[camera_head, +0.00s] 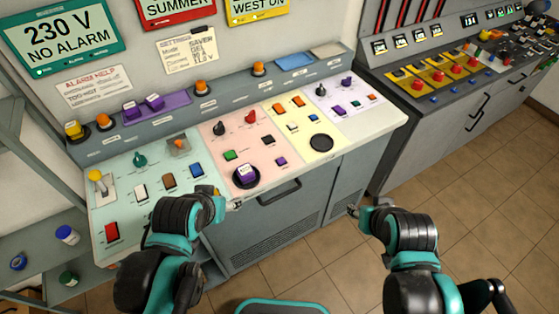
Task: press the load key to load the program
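A control console stands in front of me, its sloped top (385,118) split into pale green, pink, cream and lavender panels. No label reading "load" is legible. A purple key with a white top (246,173) sits in a black round socket on the pink panel. Two similar purple keys (154,101) sit on a purple strip at the back left. An empty-looking black round pad (321,143) is on the cream panel. My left gripper (220,203) is at the console's front edge, below and left of the purple key. My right gripper (352,210) is in front of the cabinet, apart from the panels.
A yellow-topped lever (96,176), a red switch (112,232) and several coloured buttons crowd the green panel. A handle (279,192) projects from the cabinet front. A second console (440,75) stands at the right. Shelves with jars are at the left. The floor at the right is clear.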

